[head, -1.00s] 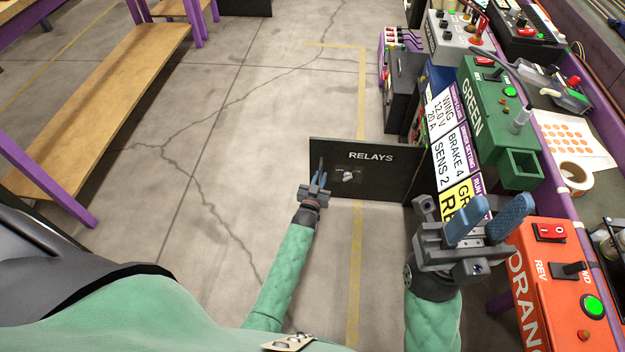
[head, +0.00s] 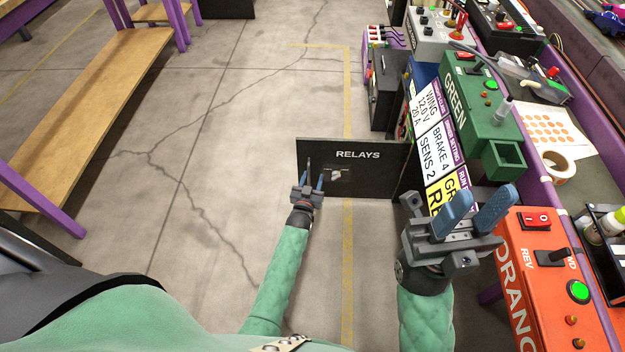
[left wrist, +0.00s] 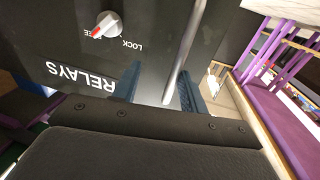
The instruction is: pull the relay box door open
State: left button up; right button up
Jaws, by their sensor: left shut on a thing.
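The relay box door (head: 372,182) is a black panel marked RELAYS, standing out to the left from the bench front, roughly square to it. My left gripper (head: 313,176) is at its left edge, shut on the door's handle, a metal bar (left wrist: 182,60) between the blue fingers in the left wrist view. A white and red knob (left wrist: 107,25) on the door lies beside LOCK and a partly hidden word; its red mark points away from LOCK. My right gripper (head: 475,212) is open and empty, in front of the bench labels. The box interior is hidden.
A green box (head: 480,110) and an orange box (head: 545,262) stand along the bench at right. Dark units (head: 385,85) stand beyond the door. The floor (head: 235,160) left of the door is clear up to a wooden bench (head: 95,110).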

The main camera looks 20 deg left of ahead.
pick_arm(q)
jog(key=shift+d+r, duration=0.1)
jog(key=shift+d, duration=0.05)
jog(key=s+p, duration=0.1)
jog(key=s, duration=0.6)
jog(key=shift+s+p, duration=0.3)
jog(key=shift+s, duration=0.1)
dwell(0.4)
